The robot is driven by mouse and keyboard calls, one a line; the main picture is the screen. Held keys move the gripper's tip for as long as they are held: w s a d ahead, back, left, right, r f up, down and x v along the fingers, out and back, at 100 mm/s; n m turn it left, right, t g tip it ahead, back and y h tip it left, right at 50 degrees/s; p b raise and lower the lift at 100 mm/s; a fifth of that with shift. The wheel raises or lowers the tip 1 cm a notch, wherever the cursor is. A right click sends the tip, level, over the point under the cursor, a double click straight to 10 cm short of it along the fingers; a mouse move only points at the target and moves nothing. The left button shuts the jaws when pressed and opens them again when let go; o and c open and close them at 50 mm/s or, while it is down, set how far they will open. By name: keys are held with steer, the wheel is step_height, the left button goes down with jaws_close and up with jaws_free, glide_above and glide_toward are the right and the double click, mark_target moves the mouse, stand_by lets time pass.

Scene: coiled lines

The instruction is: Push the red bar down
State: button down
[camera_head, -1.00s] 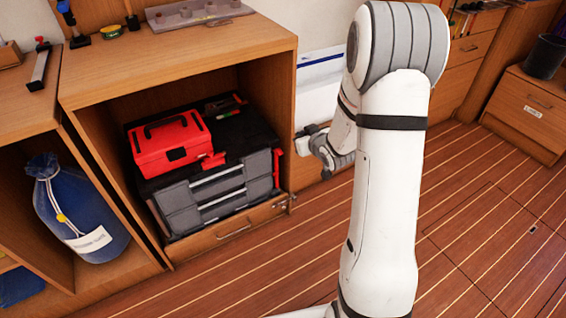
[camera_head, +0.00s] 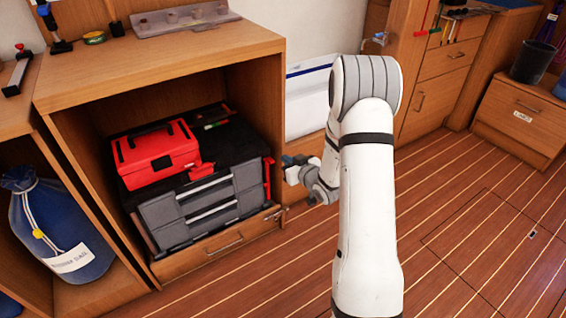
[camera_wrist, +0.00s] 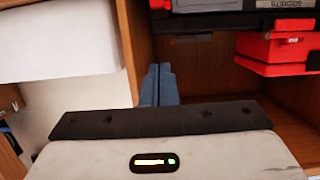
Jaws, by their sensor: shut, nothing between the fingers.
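The red bar (camera_head: 267,177) stands upright at the right side of the grey drawer chest (camera_head: 213,203), inside the open wooden cabinet. In the wrist view, which looks upside down, a small red piece (camera_wrist: 160,4) at the top edge seems to be the same bar, mostly cut off. My gripper (camera_head: 289,160) is just right of the bar at the cabinet's right side, apart from it in the picture. Its blue-grey fingers (camera_wrist: 158,80) are pressed together and empty. The exact depth gap to the bar cannot be told.
A red toolbox (camera_head: 156,152) sits on the chest, and it also shows in the wrist view (camera_wrist: 270,50). The wooden cabinet (camera_head: 160,72) encloses both. The plank floor (camera_head: 440,235) on the right is clear.

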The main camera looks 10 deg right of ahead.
steer(key=w+a+f+b, duration=0.2)
steer(key=w+f+b, duration=0.2)
steer(key=w+f, duration=0.2)
steer(key=shift+w+a, duration=0.4)
steer(key=shift+w, duration=0.55)
steer(key=shift+f, duration=0.2)
step_height(320, 180, down, 3)
steer(key=shift+r+b, duration=0.2)
steer(key=shift+b, duration=0.85)
step_height(320, 180, up, 5)
steer(key=p, duration=0.3)
steer(key=p+v, duration=0.2)
steer(key=v, duration=0.7)
steer(key=shift+s+d+f, duration=0.2)
steer(key=shift+s+f, duration=0.05)
steer(key=shift+s, duration=0.2)
